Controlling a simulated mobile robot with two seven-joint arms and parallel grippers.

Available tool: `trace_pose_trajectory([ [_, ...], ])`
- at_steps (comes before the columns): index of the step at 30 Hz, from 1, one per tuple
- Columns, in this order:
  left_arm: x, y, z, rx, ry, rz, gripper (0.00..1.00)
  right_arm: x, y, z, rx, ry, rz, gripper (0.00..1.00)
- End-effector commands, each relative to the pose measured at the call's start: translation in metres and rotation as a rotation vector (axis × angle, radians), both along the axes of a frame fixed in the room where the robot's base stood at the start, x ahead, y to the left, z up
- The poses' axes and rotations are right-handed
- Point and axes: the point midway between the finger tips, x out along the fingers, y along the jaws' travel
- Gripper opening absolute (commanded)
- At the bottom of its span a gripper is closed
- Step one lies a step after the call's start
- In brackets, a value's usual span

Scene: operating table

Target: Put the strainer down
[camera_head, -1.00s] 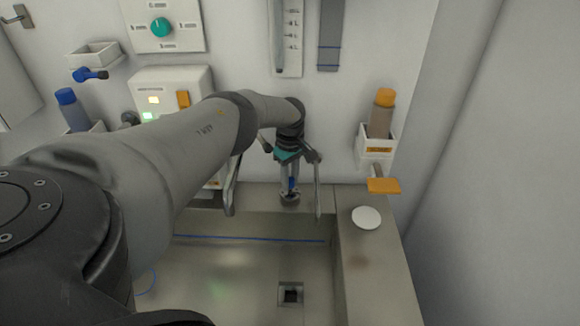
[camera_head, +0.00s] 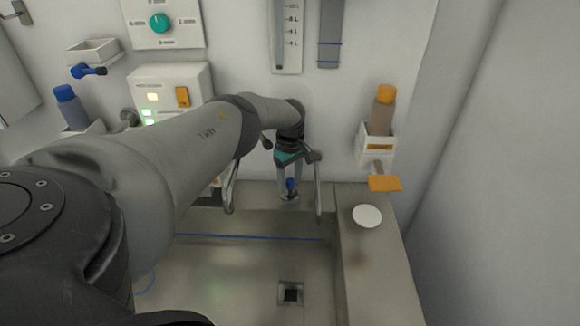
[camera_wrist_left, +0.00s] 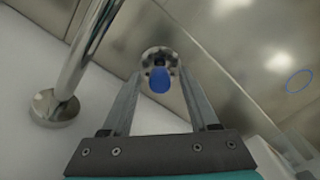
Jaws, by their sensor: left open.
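The strainer (camera_head: 290,188), a round metal piece with a blue knob, stands on the rear ledge of the metal basin (camera_head: 215,280). In the left wrist view its knob (camera_wrist_left: 160,80) points toward the camera, between my two long fingers and clear of both. My left gripper (camera_head: 291,173) is open above and around the strainer, and the knob shows free between the fingers. Part of the strainer's base is hidden behind the knob. My right gripper is in neither view.
The square drain hole (camera_head: 290,293) is open on the basin floor. A curved metal tube (camera_wrist_left: 80,60) stands close beside my left gripper. A white disc (camera_head: 367,216) lies on the right ledge, below an orange lever (camera_head: 385,184) and an orange-capped bottle (camera_head: 383,110).

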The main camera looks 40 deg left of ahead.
Motion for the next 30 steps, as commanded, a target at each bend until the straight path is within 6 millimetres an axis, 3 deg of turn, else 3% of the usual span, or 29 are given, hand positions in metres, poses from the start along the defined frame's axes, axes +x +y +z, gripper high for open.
trace_pose_trajectory([
  [5,0.0,0.0,0.005,0.0,0.0,0.0,0.6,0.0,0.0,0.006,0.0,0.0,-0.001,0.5],
  [15,0.001,0.0,0.061,-0.001,-0.004,0.0,0.6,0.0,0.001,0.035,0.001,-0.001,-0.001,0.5],
  [24,0.001,0.0,0.107,-0.001,-0.004,0.001,0.6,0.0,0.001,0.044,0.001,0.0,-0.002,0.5],
  [30,0.001,0.0,0.122,0.0,-0.002,0.0,0.6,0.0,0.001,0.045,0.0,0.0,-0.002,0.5],
])
